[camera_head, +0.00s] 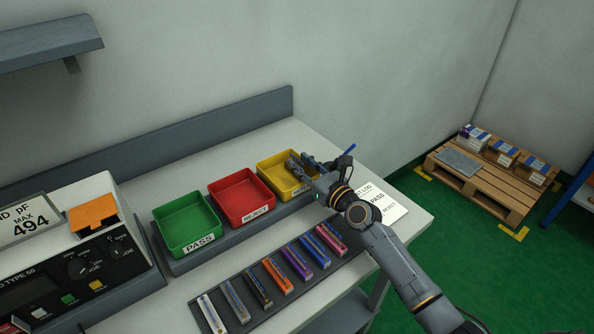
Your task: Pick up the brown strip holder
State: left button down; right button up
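Several strip holders lie in a slanted row on a dark rack (207,330) at the bench front. From the left they are white (212,313), grey (236,301), very dark (258,288), orange (277,276), purple (297,262), blue (315,251) and pink (331,239). None is clearly brown; I cannot tell if the very dark one is brown. My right gripper (299,168) is over the yellow tray, behind and above the row, apart from the holders. Its fingers are small, and whether they are open or hold anything is unclear. My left gripper is not in view.
Behind the row stand a green PASS tray (188,251), a red REJECT tray (241,211) and a yellow tray (268,178), its label partly covered by my arm. A meter (85,265) with an orange block (93,213) is left. A paper sheet (392,209) lies right.

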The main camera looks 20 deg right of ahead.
jog(key=x, duration=0.2)
jog(key=shift+w+f, duration=0.15)
jog(key=shift+w, duration=0.1)
jog(key=shift+s, duration=0.1)
grip_shut()
jog(key=shift+r, duration=0.25)
